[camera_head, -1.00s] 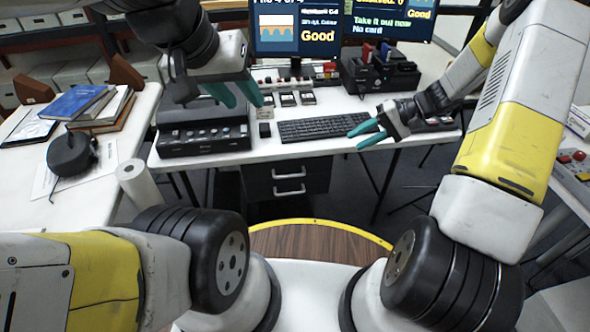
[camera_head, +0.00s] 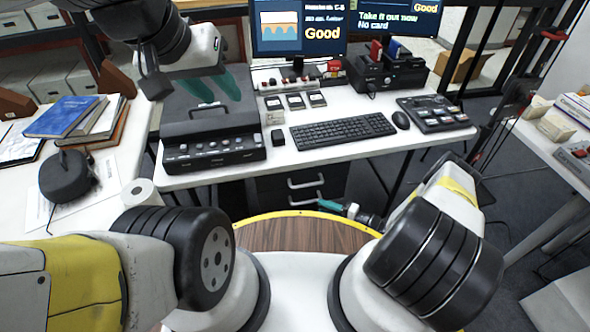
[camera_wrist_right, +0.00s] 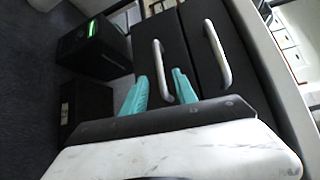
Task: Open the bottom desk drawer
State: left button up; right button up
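The black desk drawer unit (camera_head: 272,194) stands under the white desk, with two silver bar handles, one above the other. The upper handle (camera_head: 305,182) and bottom handle (camera_head: 306,201) also show in the right wrist view, the bottom one (camera_wrist_right: 162,70) left of the upper one (camera_wrist_right: 217,53). Both drawers look closed. My right gripper (camera_head: 342,208) is low, just right of the bottom handle. In the right wrist view, its teal fingers (camera_wrist_right: 160,92) are apart, with the bottom handle's near end appearing between them; contact cannot be told. My left gripper (camera_head: 212,88) is open and empty over a black scanner-like device.
The desk (camera_head: 375,147) overhangs the drawers and carries a keyboard (camera_head: 342,131), mouse and control pad. A black box with a green light (camera_wrist_right: 92,45) stands beside the drawer unit. A side table (camera_head: 105,180) with books is at left. The floor before the drawers is partly hidden by my base.

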aim_at(307, 201)
jog(key=x, duration=0.8)
jog(key=shift+c, duration=0.2)
grip_shut()
dwell(1.2)
